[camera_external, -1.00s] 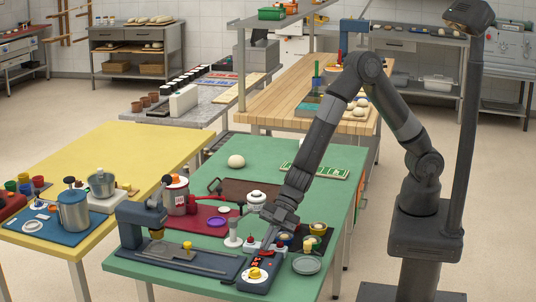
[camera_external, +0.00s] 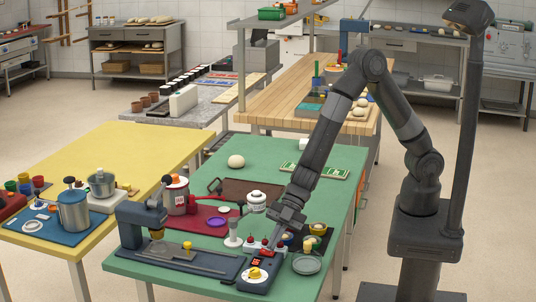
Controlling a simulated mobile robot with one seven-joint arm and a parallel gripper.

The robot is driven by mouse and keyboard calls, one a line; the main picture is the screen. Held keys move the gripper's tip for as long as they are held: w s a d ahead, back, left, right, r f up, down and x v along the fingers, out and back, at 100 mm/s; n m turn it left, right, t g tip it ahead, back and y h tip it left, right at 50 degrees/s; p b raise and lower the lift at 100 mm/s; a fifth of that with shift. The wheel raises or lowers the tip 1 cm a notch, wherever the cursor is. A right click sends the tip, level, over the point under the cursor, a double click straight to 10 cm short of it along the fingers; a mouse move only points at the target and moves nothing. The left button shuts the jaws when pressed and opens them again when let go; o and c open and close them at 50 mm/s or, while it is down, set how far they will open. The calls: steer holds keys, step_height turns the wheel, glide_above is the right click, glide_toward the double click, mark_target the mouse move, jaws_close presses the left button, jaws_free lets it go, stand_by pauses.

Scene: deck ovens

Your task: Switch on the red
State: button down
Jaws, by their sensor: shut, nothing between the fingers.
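A dark control box (camera_external: 243,287) lies at the near right of the green table in the external view. It carries a yellow dial on a white disc (camera_external: 255,274) and small red parts (camera_external: 256,263) behind the dial. My gripper (camera_external: 273,247) is shut and empty, pointing down at the far end of this box. Whether its tips touch the box cannot be told. A red block with white knobs (camera_external: 250,243) stands just left of my gripper. Which red part is a switch, and its state, are too small to tell.
A dark press-like machine (camera_external: 140,222) stands to the left on the green table. A grey round dish (camera_external: 306,265) and small cups (camera_external: 318,229) stand close to the right of my gripper. A white-lidded jar (camera_external: 257,198) stands behind it.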

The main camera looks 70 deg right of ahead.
steer(key=r, duration=0.2)
steer(key=shift+s+r, duration=0.35)
steer(key=v, duration=1)
steer(key=shift+s, duration=0.15)
steer(key=shift+r, duration=0.1)
steer(key=shift+w+d+r, duration=0.25)
steer(key=shift+w+d, duration=0.05)
steer(key=shift+w, duration=0.4)
steer(key=shift+a+f, duration=0.1)
steer(key=shift+f, duration=0.05)
stand_by(0.4)
